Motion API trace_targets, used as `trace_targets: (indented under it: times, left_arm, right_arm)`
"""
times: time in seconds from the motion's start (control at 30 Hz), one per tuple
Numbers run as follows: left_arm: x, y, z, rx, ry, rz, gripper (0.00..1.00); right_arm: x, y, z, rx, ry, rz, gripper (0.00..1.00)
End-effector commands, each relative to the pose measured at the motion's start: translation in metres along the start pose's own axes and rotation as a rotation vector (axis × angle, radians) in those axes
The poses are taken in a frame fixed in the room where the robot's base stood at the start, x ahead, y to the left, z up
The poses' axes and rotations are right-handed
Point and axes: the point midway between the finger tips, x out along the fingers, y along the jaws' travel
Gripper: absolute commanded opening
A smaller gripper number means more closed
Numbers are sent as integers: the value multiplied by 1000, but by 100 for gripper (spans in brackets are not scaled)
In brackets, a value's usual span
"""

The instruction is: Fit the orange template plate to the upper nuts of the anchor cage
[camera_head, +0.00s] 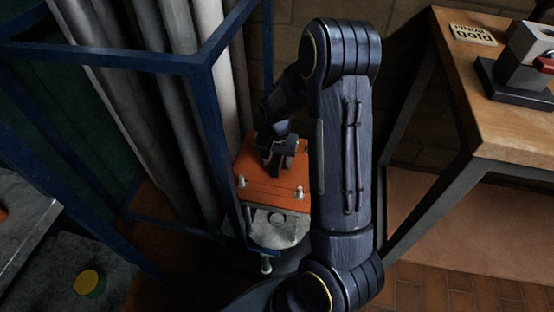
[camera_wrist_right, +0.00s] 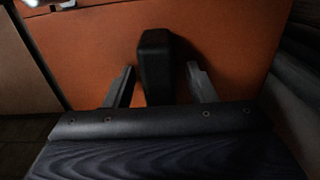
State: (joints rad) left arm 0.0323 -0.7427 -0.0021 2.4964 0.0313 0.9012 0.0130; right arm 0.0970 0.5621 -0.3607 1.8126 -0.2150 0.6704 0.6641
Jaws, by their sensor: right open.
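The orange template plate (camera_head: 262,190) lies at the foot of the blue rack, with pale bolts or nuts (camera_head: 299,193) showing at its near edge. It fills much of the right wrist view (camera_wrist_right: 100,50). A grey metal part of the anchor cage (camera_head: 280,232) shows just below the plate's near edge. My right gripper (camera_head: 280,166) is over the plate, pointing down. In the right wrist view its two fingers (camera_wrist_right: 160,85) are apart, with a dark block-shaped handle (camera_wrist_right: 155,60) between them. I cannot tell whether they touch it. My left gripper is not in view.
A blue rack (camera_head: 205,75) with grey pipes (camera_head: 150,110) stands close on the left of the plate. A wooden bench (camera_head: 480,90) with a vise (camera_head: 525,65) is on the right. A yellow-topped round thing (camera_head: 88,282) sits on a grey surface at the lower left.

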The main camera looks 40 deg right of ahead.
Motion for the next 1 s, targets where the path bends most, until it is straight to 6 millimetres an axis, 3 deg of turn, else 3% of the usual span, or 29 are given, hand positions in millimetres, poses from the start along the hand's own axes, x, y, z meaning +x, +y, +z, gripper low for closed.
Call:
trace_targets:
  times: [0.17, 0.4, 0.6, 1.0]
  left_arm:
    - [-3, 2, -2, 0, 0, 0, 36]
    - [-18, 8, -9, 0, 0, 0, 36]
    - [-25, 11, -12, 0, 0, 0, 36]
    - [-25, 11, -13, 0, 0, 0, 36]
  right_arm:
    - [-8, 0, 0, 0, 1, 0, 51]
    - [-49, 0, 0, 0, 2, -2, 51]
    - [-74, 0, 0, -1, 2, -1, 51]
    - [-78, 0, 0, 0, 0, 0, 51]
